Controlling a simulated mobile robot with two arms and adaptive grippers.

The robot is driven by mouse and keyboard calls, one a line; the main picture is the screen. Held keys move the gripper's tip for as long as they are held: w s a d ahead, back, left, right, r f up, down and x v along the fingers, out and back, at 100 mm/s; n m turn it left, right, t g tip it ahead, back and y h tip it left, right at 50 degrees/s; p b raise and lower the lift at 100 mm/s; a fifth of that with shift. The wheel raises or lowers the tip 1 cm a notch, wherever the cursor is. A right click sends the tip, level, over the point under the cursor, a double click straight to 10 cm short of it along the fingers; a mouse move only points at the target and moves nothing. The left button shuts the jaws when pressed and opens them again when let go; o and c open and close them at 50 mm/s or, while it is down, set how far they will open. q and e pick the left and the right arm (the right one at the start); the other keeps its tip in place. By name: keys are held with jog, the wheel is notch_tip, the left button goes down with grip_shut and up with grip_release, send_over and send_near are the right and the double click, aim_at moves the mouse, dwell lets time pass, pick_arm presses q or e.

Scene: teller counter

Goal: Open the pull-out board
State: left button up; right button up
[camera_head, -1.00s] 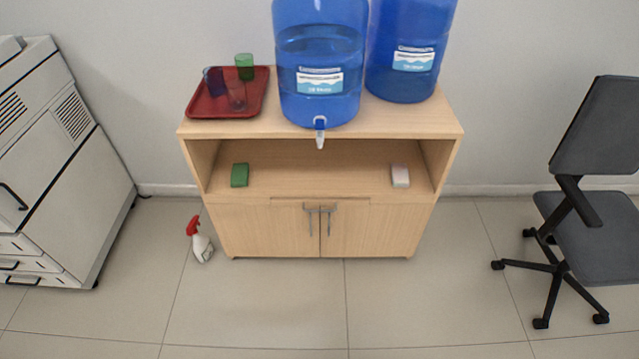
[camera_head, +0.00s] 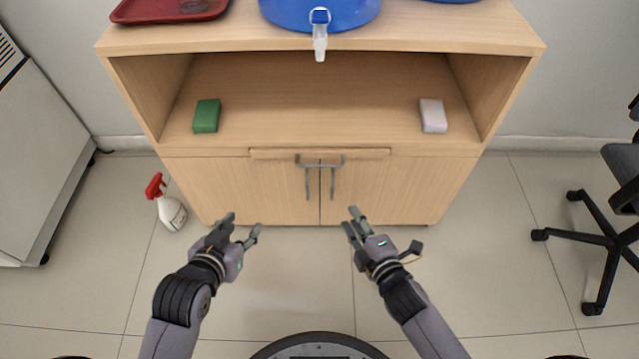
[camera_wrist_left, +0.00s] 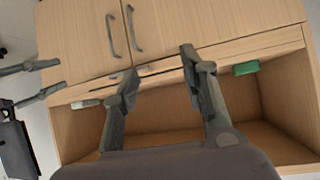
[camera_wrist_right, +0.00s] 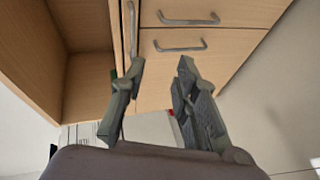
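The pull-out board (camera_head: 270,154) shows as a thin wooden front edge between the open shelf and the doors; it looks pushed in. Its grey bar handle (camera_head: 319,164) overlaps the tops of the two vertical door handles in the head view. The board's handle also shows in the right wrist view (camera_wrist_right: 131,25). My left gripper (camera_head: 242,226) is open and empty, in front of and left of the handles. My right gripper (camera_head: 351,220) is open and empty, in front of and slightly right of them. Neither touches the cabinet.
The cabinet (camera_head: 400,190) has two closed doors. On its shelf lie a green block (camera_head: 206,116) and a pale block (camera_head: 433,116). A blue water jug (camera_head: 290,12) and red tray (camera_head: 150,10) stand on top. A spray bottle (camera_head: 171,211) stands left; an office chair (camera_head: 600,240) is right.

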notch_tip(320, 180, up, 3)
jog(key=a+n+t+y+b, duration=0.1)
jog(key=a+n, duration=0.1)
jog(key=b, duration=0.3)
send_near(320, 167)
jog(key=r+x, duration=0.1)
jog(key=x, duration=0.2)
jog(key=b+x, duration=0.1)
jog(key=x, duration=0.2)
jog(key=f+b+x, duration=0.1)
jog(key=x, duration=0.3)
jog(key=shift+f, duration=0.1)
pick_arm(q)
jog(key=d+r+t+h, duration=0.1)
jog(key=r+t+h, duration=0.1)
jog(key=r+t, duration=0.5)
jog(key=d+r+t+h, duration=0.2)
jog(key=r+t, duration=0.5)
jog(key=r, duration=1)
jog(key=shift+m+h, duration=0.3)
pick_arm(e)
jog(key=shift+w+a, duration=0.1)
jog(key=shift+w, duration=0.1)
jog(key=shift+c, duration=0.2)
pick_arm(q)
jog(key=shift+f, duration=0.1)
pick_arm(e)
grip_shut()
